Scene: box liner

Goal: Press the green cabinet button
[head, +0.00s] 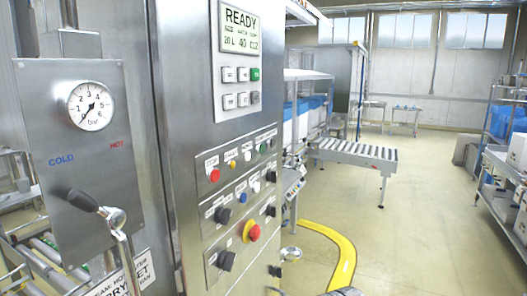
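The steel control cabinet (180,120) stands upright left of centre in the head view, with its button face turned to the right. A small round green button (263,148) sits near the right end of the upper button row, right of a white button (248,156). Labels by the buttons are too small to read. I cannot make out my gripper in this view.
A red button (214,175), a yellow button (232,165), a blue button (241,198), black knobs and a red emergency stop (251,232) share the panel. A gauge box (70,150) with a lever juts out at left. Open floor (420,220) lies right, beyond a yellow curved rail (340,250).

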